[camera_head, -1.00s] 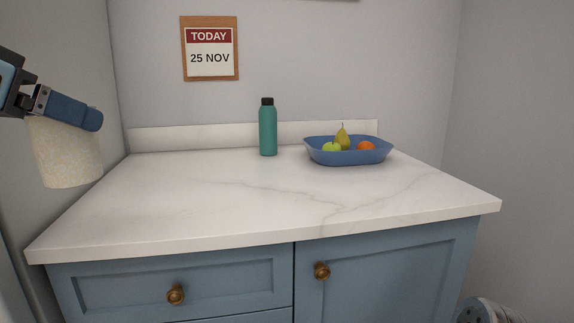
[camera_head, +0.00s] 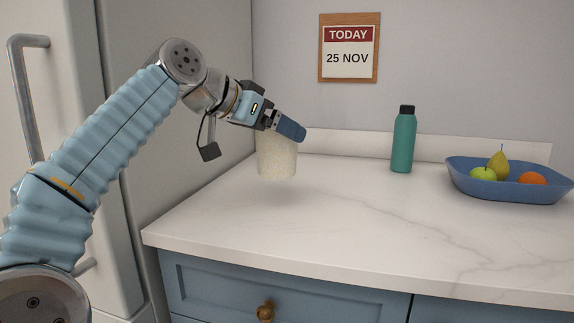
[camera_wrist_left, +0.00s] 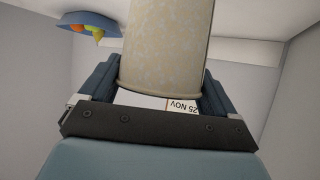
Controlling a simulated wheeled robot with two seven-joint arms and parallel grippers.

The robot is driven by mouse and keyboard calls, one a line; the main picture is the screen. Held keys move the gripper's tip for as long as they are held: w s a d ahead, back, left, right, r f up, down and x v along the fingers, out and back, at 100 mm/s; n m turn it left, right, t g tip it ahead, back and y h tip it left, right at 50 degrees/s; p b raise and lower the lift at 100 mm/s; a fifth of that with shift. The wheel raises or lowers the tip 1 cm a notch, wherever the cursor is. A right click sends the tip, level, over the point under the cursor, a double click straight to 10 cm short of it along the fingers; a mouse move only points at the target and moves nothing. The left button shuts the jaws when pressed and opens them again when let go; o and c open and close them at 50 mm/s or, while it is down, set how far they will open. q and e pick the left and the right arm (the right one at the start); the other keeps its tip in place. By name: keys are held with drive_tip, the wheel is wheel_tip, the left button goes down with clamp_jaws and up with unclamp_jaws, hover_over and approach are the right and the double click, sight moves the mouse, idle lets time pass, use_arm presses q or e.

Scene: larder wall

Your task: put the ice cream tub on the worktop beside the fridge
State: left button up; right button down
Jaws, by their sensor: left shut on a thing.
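The ice cream tub (camera_head: 277,158) is a pale cream, speckled cylinder. My left gripper (camera_head: 290,129) is shut on it near its top and holds it over the left part of the worktop (camera_head: 300,222). A soft shadow on the worktop lies below the tub, and it looks a little above the surface. In the left wrist view the tub (camera_wrist_left: 166,45) sits between the two dark blue fingers of the gripper (camera_wrist_left: 158,90). The fridge (camera_head: 190,100) stands left of the worktop, partly behind my left arm. My right gripper is not in view.
A teal bottle (camera_head: 403,142) stands at the back of the worktop, right of the tub. A blue bowl (camera_head: 505,188) with a pear, a green apple and an orange fruit is farther right. A calendar (camera_head: 348,48) hangs on the wall. The worktop's front and middle are clear.

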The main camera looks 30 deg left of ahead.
sight(284, 164)
use_arm(q)
drive_tip(key=w+f, duration=0.2)
drive_tip(key=f, duration=0.1)
drive_tip(key=shift+w+a, duration=0.1)
drive_tip(key=f, duration=0.1)
drive_tip(key=w+f+b, duration=0.1)
drive_tip(key=f, duration=0.2)
drive_tip(key=shift+w+a+b, duration=0.1)
drive_tip(key=shift+w+b, duration=0.2)
drive_tip(key=shift+b, duration=0.1)
drive_tip(key=shift+f, duration=0.35)
drive_tip(key=shift+f, duration=0.2)
drive_tip(key=o, duration=1)
drive_tip(key=shift+r, duration=0.1)
